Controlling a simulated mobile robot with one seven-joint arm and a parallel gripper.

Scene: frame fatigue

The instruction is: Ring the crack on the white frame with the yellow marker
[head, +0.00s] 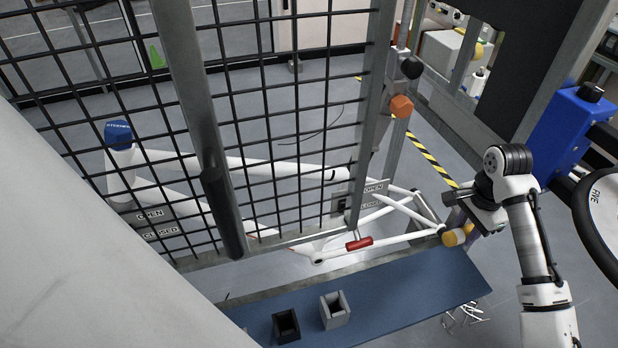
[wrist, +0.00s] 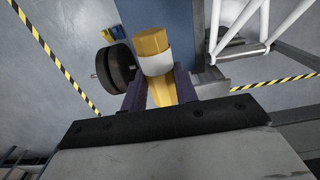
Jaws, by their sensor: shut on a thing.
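My gripper (head: 466,226) is at the right of the head view, beyond the right end of the blue bench. It is shut on the yellow marker (head: 453,238). In the wrist view the marker (wrist: 152,45), yellow with a white band, sits between my two purple fingers (wrist: 165,90), its yellow end pointing away from me. The white frame (head: 240,162) of slim tubes lies behind the mesh door, its right end near the marker. White tubes also show at the upper right of the wrist view. I cannot make out the crack.
A black mesh door (head: 270,120) with a dark handle (head: 222,212) stands before much of the frame. A blue bench (head: 400,292) bears a black holder (head: 287,325) and a grey holder (head: 334,309). A red-handled part (head: 359,243) is by the frame. A blue machine (head: 560,125) stands right.

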